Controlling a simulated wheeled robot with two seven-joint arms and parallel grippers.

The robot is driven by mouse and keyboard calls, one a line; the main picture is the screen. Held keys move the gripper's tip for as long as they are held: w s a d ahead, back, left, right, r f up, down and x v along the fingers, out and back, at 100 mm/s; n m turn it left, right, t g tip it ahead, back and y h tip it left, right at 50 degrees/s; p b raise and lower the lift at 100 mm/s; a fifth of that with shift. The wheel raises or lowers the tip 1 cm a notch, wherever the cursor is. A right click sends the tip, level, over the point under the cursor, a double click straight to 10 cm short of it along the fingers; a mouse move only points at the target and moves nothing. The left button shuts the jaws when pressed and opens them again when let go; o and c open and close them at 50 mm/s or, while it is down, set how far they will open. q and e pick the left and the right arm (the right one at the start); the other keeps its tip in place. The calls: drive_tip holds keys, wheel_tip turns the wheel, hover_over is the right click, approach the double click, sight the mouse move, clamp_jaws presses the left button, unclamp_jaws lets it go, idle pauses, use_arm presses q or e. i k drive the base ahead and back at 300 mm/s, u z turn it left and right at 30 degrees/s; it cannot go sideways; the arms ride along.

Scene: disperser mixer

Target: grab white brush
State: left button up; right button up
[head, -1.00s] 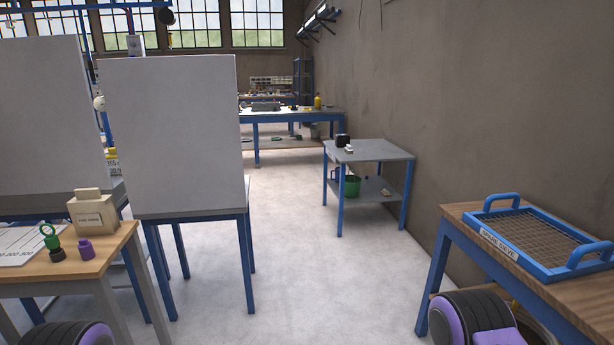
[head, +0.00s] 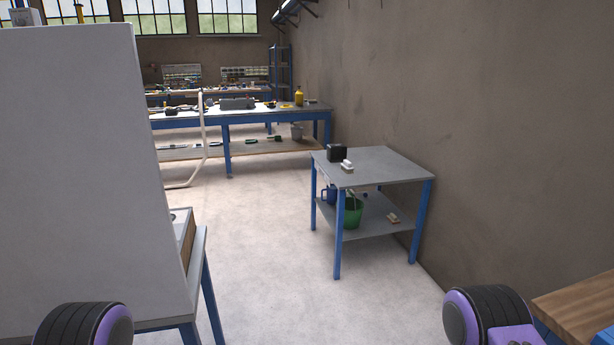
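A small white object (head: 347,167), perhaps the white brush, lies on the grey top of a blue-legged table (head: 385,165) at the right of the aisle. It is too small to tell its exact shape. A second small brush-like thing, brown and pale (head: 393,218), lies on the table's lower shelf. A pale handle stands in the green bucket (head: 353,212) on that shelf. Neither gripper shows; only dark and purple parts of my arms appear at the bottom left and bottom right. The table is still some distance ahead.
A black box (head: 337,153) stands beside the white object. A large grey panel (head: 75,170) blocks the left side. A wooden bench (head: 582,305) juts in at the lower right. The floor (head: 265,240) between is clear up to the table.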

sight(347, 168)
drive_tip(key=z, duration=0.35)
drive_tip(key=i, duration=2.5)
drive_tip(key=z, duration=0.3)
